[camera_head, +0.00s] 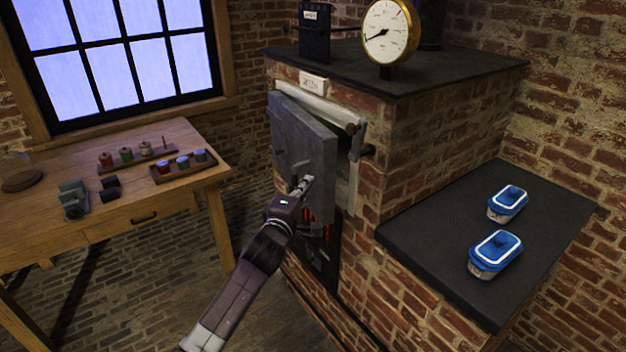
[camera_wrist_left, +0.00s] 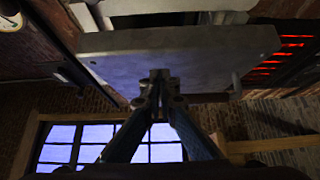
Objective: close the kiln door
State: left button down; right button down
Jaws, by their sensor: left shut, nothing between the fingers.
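The grey kiln door (camera_head: 301,141) stands partly open on the front of the brick kiln (camera_head: 420,140). A gap shows between its right edge and the frame, with a red glow low down. My left gripper (camera_head: 305,184) is shut and empty, at the lower part of the door's outer face. In the left wrist view the door (camera_wrist_left: 200,58) spans the top as a grey slab, and the shut fingertips (camera_wrist_left: 160,76) are against or very close to it; I cannot tell if they touch. My right gripper is not in view.
A round gauge (camera_head: 390,32) stands on the kiln top. Two blue-lidded containers (camera_head: 496,252) sit on the dark ledge (camera_head: 430,235) at the right. A wooden table (camera_head: 170,217) with small jars and trays stands at the left under the window. The brick floor between is clear.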

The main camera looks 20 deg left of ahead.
pick_arm(q)
jog(key=shift+w+d+r, duration=0.1)
jog(key=shift+w+d, duration=0.5)
jog(key=shift+d, duration=0.15)
